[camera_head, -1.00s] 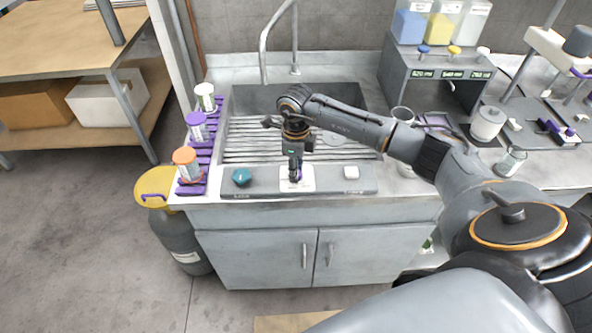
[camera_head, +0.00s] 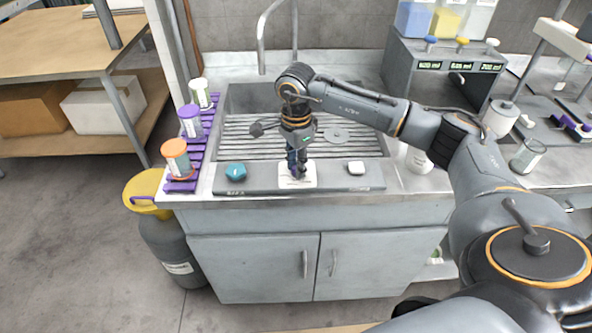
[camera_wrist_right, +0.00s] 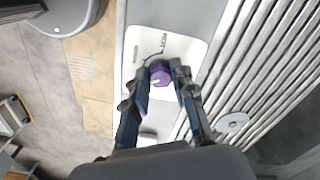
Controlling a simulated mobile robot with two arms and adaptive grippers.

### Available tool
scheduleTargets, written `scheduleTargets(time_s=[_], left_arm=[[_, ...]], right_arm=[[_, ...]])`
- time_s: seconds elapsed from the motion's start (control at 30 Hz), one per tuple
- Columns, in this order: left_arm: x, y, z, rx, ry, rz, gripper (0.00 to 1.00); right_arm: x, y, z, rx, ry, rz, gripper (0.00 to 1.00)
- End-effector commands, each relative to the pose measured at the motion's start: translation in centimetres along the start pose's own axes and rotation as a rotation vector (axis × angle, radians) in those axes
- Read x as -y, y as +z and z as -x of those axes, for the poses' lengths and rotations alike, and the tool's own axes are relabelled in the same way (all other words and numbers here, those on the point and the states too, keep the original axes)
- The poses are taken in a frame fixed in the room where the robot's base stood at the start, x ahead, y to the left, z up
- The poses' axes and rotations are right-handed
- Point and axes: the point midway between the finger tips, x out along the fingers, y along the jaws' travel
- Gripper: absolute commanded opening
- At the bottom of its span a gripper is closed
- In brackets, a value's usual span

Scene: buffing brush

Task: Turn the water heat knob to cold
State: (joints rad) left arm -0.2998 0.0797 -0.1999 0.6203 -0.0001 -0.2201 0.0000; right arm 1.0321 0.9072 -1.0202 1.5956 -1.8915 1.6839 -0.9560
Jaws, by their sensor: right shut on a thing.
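The water heat knob is a small purple knob (camera_wrist_right: 161,76) on a white plate (camera_wrist_right: 185,47) in the right wrist view. In the head view the white plate (camera_head: 297,183) sits mid-panel on the sink's front ledge, and my gripper mostly hides the knob. My right gripper (camera_head: 297,172) points down over the plate. In the right wrist view its two fingers (camera_wrist_right: 162,80) are closed around the knob, one on each side. Lettering on the plate reads partly "HOT" near the knob. My left gripper is not in view.
Purple racks with lidded jars (camera_head: 176,158) line the left counter edge. The faucet (camera_head: 262,40) rises behind. A yellow-topped grey canister (camera_head: 168,240) stands on the floor.

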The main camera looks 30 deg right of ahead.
Motion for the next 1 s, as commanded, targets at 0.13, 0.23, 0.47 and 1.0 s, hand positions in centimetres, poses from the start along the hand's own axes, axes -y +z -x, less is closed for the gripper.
scheduleTargets(time_s=[0.13,0.23,0.47,1.0], left_arm=[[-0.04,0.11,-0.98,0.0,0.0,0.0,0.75],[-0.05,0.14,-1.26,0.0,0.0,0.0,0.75],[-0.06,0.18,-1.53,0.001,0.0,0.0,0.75],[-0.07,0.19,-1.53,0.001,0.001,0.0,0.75]], right_arm=[[0.07,-0.04,-0.1,0.0,-0.004,0.076,0.0],[0.04,-0.03,-0.05,0.0,-0.003,0.113,0.0],[0.04,-0.03,0.1,0.0,-0.003,0.158,0.0],[0.03,-0.02,0.13,0.0,-0.003,0.164,0.48]])
